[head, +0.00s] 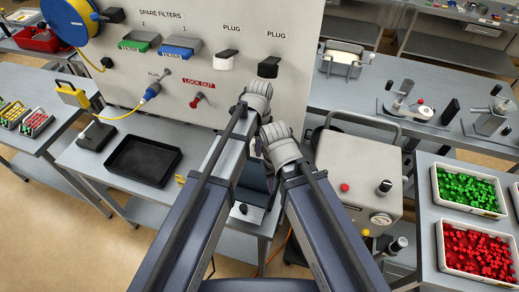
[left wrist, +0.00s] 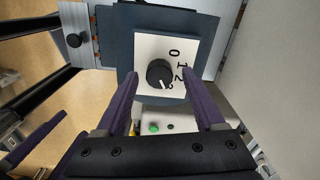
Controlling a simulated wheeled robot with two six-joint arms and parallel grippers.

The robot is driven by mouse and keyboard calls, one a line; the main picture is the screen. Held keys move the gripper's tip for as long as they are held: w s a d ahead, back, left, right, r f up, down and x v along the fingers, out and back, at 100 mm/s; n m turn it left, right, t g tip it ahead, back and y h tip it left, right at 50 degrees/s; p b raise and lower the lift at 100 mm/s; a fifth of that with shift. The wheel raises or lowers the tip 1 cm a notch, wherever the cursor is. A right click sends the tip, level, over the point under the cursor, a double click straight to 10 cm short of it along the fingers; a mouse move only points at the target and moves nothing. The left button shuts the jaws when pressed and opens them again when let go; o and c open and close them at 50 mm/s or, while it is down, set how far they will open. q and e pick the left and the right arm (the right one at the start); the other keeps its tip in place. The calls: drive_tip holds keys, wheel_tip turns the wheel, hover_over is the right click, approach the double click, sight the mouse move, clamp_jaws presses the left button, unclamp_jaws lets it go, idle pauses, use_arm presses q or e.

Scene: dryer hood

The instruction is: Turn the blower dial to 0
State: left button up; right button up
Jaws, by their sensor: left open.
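The blower dial (left wrist: 160,74) is a round black knob on a white plate (left wrist: 146,50) marked 0 to 3. Its white pointer is toward the 3, at the lower right. The plate sits on a dark blue-grey panel (left wrist: 117,35). In the head view my left gripper (head: 257,150) is mostly hidden by my wrists, and the dial is not visible. My right wrist shows there, but its jaws are hidden.
A grey machine (head: 352,180) with a red button and a gauge stands right of my arms. A black tray (head: 143,160) lies on the left bench. The upright panel (head: 210,62) with plugs and filters is behind. White bins (head: 465,192) of green and red pieces are at right.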

use_arm(q)
drive_tip(key=shift+f, duration=0.35)
clamp_jaws()
idle(0.4)
